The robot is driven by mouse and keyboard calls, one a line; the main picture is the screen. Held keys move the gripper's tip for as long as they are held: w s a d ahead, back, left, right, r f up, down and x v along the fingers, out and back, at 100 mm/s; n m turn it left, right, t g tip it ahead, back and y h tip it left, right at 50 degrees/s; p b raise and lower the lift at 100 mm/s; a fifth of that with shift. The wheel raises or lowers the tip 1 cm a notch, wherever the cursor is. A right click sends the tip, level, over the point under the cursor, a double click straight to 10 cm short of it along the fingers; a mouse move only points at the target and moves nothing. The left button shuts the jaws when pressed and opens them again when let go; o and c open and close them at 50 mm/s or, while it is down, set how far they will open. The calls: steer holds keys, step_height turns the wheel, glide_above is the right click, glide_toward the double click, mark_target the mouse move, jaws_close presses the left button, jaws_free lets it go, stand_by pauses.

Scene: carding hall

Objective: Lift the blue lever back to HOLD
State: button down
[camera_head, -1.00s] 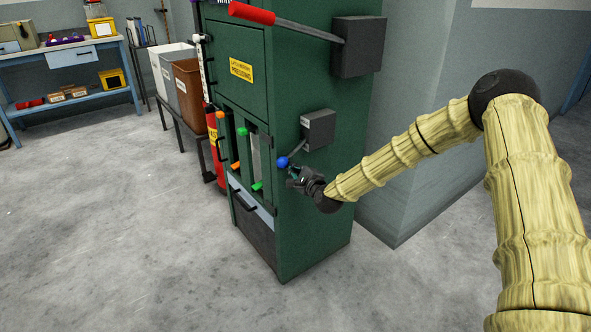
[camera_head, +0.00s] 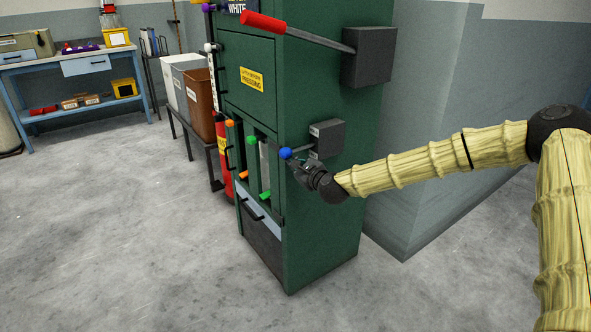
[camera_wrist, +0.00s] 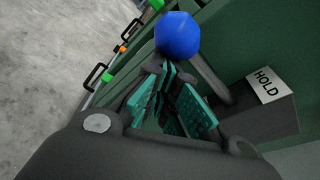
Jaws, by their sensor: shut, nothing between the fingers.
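The blue lever (camera_head: 286,153) has a round blue knob on a short dark shaft that comes out of a dark grey box (camera_head: 328,137) on the side of the green machine. The shaft now looks roughly level, with the knob to the left of the box. In the wrist view the blue knob (camera_wrist: 177,35) is just beyond my fingertips, and a white HOLD label (camera_wrist: 265,84) is on the box. My gripper (camera_head: 298,168) is shut with nothing between its teal-padded fingers, just below the knob. Whether the fingers touch the lever cannot be told.
A long red-handled lever (camera_head: 264,23) sticks out above on the green machine (camera_head: 335,215). Green and orange knobs (camera_head: 252,140) stand on the machine's front face. A red extinguisher (camera_head: 222,165) and bins (camera_head: 200,95) stand behind it. The floor at left is clear.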

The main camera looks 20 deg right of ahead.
steer(key=shift+r, duration=0.25)
stand_by(0.3)
step_height(320, 180, down, 4)
steer(key=w+d+b, duration=0.1)
steer(key=d+b, duration=0.1)
steer(key=b, duration=0.2)
steer(key=p+v, duration=0.1)
steer(key=v, duration=0.9)
steer(key=shift+p, duration=0.3)
steer(key=shift+w+r, duration=0.1)
